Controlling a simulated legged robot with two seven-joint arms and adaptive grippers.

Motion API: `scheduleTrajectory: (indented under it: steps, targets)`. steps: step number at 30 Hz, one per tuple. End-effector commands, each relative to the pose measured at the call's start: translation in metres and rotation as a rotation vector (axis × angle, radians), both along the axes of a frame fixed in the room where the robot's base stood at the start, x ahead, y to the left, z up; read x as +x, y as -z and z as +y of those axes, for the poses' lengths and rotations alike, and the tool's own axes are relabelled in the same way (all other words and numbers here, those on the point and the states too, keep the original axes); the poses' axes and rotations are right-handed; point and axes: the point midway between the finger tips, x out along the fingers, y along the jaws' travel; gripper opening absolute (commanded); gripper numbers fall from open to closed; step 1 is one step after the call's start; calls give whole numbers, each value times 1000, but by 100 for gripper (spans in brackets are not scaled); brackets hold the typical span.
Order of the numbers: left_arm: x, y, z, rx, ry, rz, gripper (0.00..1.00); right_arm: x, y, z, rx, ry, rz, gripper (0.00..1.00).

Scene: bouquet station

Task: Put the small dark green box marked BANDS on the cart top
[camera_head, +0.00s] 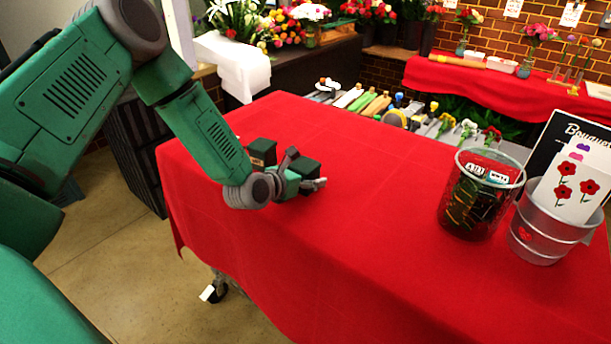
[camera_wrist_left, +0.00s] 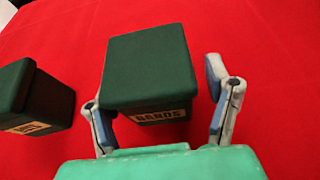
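The dark green box marked BANDS (camera_wrist_left: 150,68) sits on the red cloth in the left wrist view, its label facing my gripper. In the head view the box (camera_head: 305,166) shows just beyond my left gripper (camera_head: 303,174). In the wrist view the left gripper (camera_wrist_left: 163,108) is open, with one finger on each side of the box's near end. The right finger is apart from the box; I cannot tell whether the left finger touches it. My right gripper is not in view. I cannot tell for sure which surface is the cart top.
A second dark green box (camera_head: 263,151) stands close to the left. The red cloth (camera_head: 330,240) is clear in the middle. A wire bin (camera_head: 470,212) and metal bucket (camera_head: 540,235) stand at the right. A caster (camera_head: 216,290) shows below the cloth. Tools and flowers lie beyond.

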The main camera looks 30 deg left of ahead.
Motion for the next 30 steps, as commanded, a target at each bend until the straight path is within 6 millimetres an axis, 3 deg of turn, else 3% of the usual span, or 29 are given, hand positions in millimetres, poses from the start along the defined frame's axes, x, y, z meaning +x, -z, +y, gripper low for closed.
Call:
scheduleTrajectory:
  steps: [10, 21, 30]
  targets:
    - [-10, -3, 4, -5, -2, 1, 72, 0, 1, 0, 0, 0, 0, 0]
    - [-78, -33, 8, -8, -2, -1, 72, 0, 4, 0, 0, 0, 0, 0]
    - [-108, -46, 8, -1, 0, 0, 72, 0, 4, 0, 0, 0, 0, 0]
